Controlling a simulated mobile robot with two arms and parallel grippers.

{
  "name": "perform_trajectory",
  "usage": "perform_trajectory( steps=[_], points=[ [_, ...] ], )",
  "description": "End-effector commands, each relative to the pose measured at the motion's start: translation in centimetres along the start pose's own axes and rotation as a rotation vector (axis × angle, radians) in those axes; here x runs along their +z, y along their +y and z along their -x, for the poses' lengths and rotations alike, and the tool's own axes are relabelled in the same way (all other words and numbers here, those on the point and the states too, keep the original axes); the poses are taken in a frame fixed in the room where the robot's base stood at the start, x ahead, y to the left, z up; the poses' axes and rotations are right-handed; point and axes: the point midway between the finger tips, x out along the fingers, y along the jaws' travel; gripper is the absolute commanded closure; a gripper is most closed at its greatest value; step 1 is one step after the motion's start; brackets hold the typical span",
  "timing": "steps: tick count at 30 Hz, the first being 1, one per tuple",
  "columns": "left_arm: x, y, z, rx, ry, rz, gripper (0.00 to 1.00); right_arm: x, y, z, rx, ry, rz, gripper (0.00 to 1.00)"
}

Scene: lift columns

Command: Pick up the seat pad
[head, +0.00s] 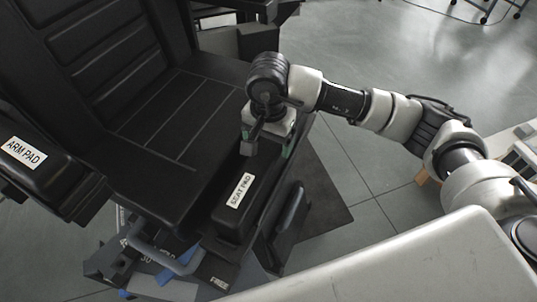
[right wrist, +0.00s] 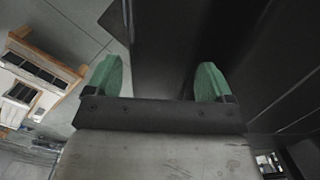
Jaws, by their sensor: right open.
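The seat pad (head: 232,208) is a long black block with a white "SEAT PAD" label. In the head view it lies along the right side of the black chair seat (head: 160,122). My right gripper (head: 268,146) is over the far end of the pad, pointing down, with green fingertips. In the right wrist view the two green fingers (right wrist: 157,82) are spread apart, with a dark surface, likely the pad, between and beyond them. I cannot tell whether they touch it. My left gripper is not in view.
An arm pad (head: 35,168) with a white label is at the left of the chair. Blue and grey parts (head: 165,262) lie below the seat's front. A wooden-framed rack (right wrist: 40,75) shows at the left in the right wrist view. The floor (head: 370,170) right of the chair is clear.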

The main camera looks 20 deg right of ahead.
Motion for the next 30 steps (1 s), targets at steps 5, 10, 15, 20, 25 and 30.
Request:
perform_trajectory(
  steps=[5,10,15,20,25,30],
  points=[
    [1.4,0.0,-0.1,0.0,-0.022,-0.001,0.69,0.0,0.0,-2.1,0.0,0.0,-0.001,0.17],
    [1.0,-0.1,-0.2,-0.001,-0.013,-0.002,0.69,0.0,-0.1,-2.5,-0.002,0.0,0.0,0.17],
    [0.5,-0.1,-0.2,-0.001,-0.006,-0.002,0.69,0.0,-0.1,-2.5,-0.002,0.0,0.0,0.28],
    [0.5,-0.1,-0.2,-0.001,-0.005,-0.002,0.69,0.0,-0.1,-2.4,-0.002,0.0,0.0,0.52],
    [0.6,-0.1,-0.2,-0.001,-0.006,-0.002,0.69,0.0,-0.1,-2.3,-0.004,0.001,0.0,0.58],
    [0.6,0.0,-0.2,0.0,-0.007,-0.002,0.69,-0.1,-0.1,-2.0,-0.005,0.001,-0.001,0.58]
  ],
)
